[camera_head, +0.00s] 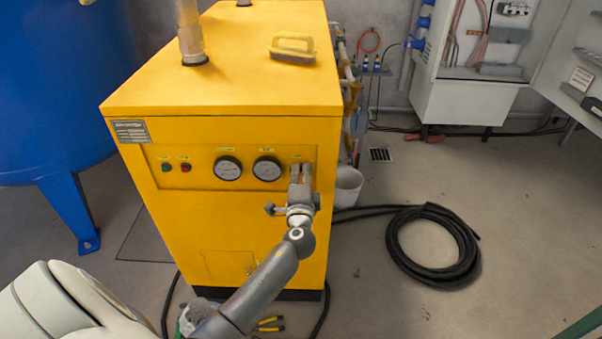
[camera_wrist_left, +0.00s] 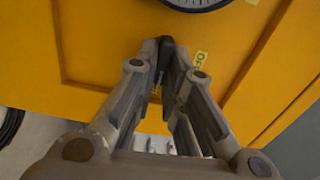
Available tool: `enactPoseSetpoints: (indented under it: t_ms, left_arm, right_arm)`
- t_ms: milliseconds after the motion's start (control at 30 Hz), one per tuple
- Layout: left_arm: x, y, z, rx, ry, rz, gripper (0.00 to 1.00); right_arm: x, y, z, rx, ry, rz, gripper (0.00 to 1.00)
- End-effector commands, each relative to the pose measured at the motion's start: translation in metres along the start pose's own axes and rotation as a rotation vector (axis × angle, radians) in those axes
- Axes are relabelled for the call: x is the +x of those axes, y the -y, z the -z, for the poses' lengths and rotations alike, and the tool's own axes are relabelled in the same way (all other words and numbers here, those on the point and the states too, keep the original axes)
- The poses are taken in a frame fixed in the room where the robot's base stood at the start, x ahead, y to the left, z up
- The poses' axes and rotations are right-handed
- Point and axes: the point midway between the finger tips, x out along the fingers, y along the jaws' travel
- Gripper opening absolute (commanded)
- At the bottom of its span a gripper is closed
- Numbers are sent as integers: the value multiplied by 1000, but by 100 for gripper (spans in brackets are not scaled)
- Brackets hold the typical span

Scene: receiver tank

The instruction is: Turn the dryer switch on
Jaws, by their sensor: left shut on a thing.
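The dryer is a large yellow cabinet (camera_head: 215,135) in the middle of the head view. Its front panel carries two round gauges (camera_head: 228,168), a green and a red light (camera_head: 186,168) and, at the right end, the spot where my left gripper (camera_head: 301,172) reaches. The gripper's fingers are drawn close together against the panel. In the left wrist view, the fingertips (camera_wrist_left: 172,50) close around a dark piece, the dryer switch (camera_wrist_left: 167,47), mostly hidden by the fingers. A small label reading "OF…" (camera_wrist_left: 199,60) sits beside it. The switch's turn angle is unclear. My right gripper is out of view.
A yellow handle-like object (camera_head: 292,46) and a pipe (camera_head: 190,35) are on the dryer's top. A blue tank (camera_head: 60,90) stands at left. A black hose coil (camera_head: 433,245) lies on the floor at right, near a white bucket (camera_head: 347,187).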

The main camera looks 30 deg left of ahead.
Motion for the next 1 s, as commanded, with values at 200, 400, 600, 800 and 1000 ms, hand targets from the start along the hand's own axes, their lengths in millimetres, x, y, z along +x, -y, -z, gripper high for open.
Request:
enactPoseSetpoints:
  t_ms: [200, 400, 600, 800, 1000]
  left_arm:
    - [0, -2, 0, 52, -1, -2, 0]
    - [0, -2, 0, 66, -1, -2, 0]
    - [-1, -2, 0, 66, -1, -2, 0]
    - [0, -2, 0, 65, -1, -2, 26]
    - [0, -2, 0, 64, 0, -1, 32]
  right_arm:
    - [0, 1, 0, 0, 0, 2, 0]
    - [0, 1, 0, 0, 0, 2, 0]
    - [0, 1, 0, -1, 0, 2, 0]
    - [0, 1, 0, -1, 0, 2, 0]
    - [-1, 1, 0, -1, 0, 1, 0]
